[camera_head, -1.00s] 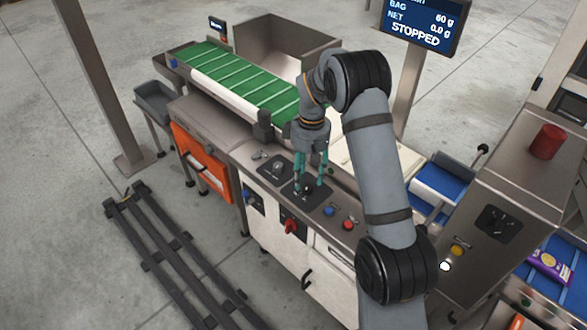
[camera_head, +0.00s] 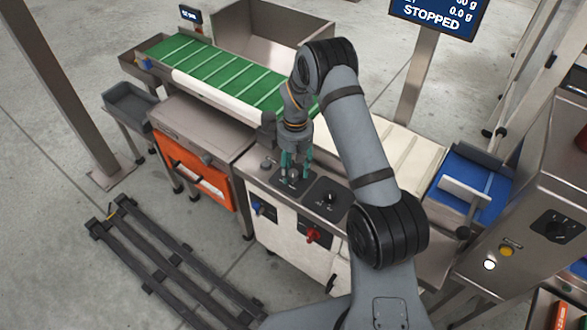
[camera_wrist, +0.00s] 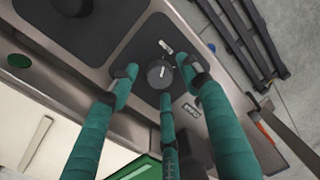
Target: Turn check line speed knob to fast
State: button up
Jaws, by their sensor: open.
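My gripper (camera_head: 295,162) has teal fingers and is spread open above the left of two dark knob plates (camera_head: 280,187) on the steel control panel. In the wrist view, a round black knob (camera_wrist: 160,73) with a pale pointer line sits between the open fingertips of my gripper (camera_wrist: 160,75). I cannot tell whether the fingers touch it. Small labels beside this knob are too small to read. A second black knob (camera_head: 329,198) on the right plate stands clear of the gripper; it also shows at the top of the wrist view (camera_wrist: 72,4). Which is the speed knob is unreadable.
A green belt conveyor (camera_head: 215,70) runs behind. The screen (camera_head: 437,15) reads STOPPED. Another black control plate (camera_head: 557,229) is on the right cabinet. Rails (camera_head: 165,265) lie on the floor at left.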

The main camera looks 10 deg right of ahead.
jog(key=shift+f, duration=0.15)
jog(key=shift+c, duration=0.8)
jog(key=c, duration=1)
